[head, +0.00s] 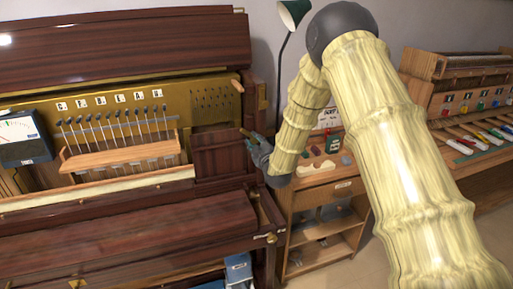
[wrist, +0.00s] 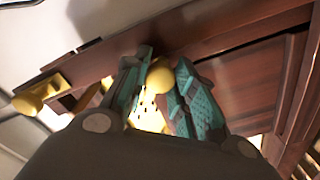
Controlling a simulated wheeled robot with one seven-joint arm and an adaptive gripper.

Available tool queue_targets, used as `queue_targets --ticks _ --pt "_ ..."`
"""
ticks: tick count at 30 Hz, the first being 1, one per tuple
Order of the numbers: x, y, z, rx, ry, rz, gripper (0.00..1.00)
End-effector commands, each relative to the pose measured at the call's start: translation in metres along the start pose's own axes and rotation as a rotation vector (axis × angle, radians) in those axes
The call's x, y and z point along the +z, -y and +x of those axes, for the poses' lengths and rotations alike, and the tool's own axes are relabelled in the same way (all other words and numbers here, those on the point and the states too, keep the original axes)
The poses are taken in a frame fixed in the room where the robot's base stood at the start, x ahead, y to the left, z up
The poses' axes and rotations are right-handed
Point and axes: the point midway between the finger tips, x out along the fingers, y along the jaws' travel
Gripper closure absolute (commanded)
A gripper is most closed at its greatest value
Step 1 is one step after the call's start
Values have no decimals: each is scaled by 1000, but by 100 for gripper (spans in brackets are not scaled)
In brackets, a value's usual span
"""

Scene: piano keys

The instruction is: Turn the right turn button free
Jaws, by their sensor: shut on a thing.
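The piano (head: 130,225) stands open at the left of the head view. My gripper (head: 251,140) is at the right end of its case, beside the dark red panel (head: 218,152). In the wrist view the two teal fingers (wrist: 158,92) are closed around a round yellow knob (wrist: 159,74), which appears to be the right turn button. Its lower part is hidden between the fingers, so I cannot tell its angle. A second brass-coloured knob on a plate (wrist: 38,93) is at the left of the wrist view, apart from the fingers.
A rack of hammers (head: 120,150) and a meter (head: 24,138) are on the piano. A green lamp (head: 293,13) stands behind my arm. A small wooden cabinet (head: 320,228) and a second keyboard (head: 480,140) are to the right. A blue box (head: 238,268) is below.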

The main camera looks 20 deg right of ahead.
Motion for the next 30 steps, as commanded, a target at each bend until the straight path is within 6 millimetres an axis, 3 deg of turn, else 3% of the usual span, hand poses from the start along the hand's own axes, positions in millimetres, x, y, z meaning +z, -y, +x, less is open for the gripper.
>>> queue_targets --ticks 18,30 --pt "3 2 -1 0 3 579 97" --pt "3 1 -1 0 3 835 97"
